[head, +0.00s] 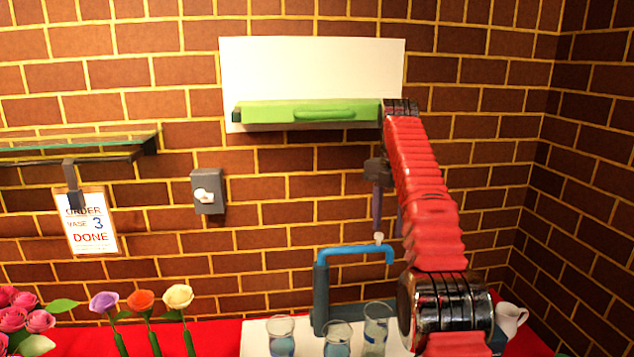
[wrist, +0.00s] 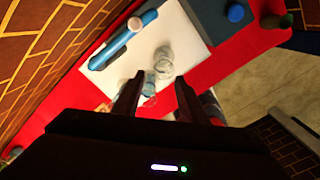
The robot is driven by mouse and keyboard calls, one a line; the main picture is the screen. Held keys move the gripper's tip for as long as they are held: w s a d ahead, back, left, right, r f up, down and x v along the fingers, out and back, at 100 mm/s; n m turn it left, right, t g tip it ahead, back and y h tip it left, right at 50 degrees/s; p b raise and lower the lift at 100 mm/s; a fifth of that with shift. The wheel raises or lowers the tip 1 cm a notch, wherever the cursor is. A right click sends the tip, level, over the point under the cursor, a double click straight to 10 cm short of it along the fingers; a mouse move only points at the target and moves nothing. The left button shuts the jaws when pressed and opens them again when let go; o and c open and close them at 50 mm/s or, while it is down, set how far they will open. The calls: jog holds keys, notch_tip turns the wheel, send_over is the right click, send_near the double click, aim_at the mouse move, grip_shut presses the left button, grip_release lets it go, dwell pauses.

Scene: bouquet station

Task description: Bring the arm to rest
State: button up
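My red arm (head: 425,190) is raised in front of the brick wall and bends down at its upper end. My gripper (head: 387,222) hangs with its fingers pointing down, above and near the blue tap (head: 355,252). In the wrist view my gripper (wrist: 160,80) has its two dark fingers apart. Glass vases (wrist: 163,58) show beyond and between the fingers, on the white mat below; I see nothing gripped. My arm partly covers the right side of the head view.
Several glass vases (head: 281,336) stand on a white mat (head: 254,340) on the red table (head: 205,338). Flowers (head: 140,301) stand at left. A card (head: 90,222) reads ORDER VASE 3 DONE. A switch (head: 207,192), glass shelf (head: 75,144) and green-handled panel (head: 310,112) are on the wall.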

jog(key=shift+s+d+r, duration=0.1)
jog(key=shift+s+r, duration=0.25)
jog(key=shift+r, duration=0.05)
jog(key=shift+r, duration=0.15)
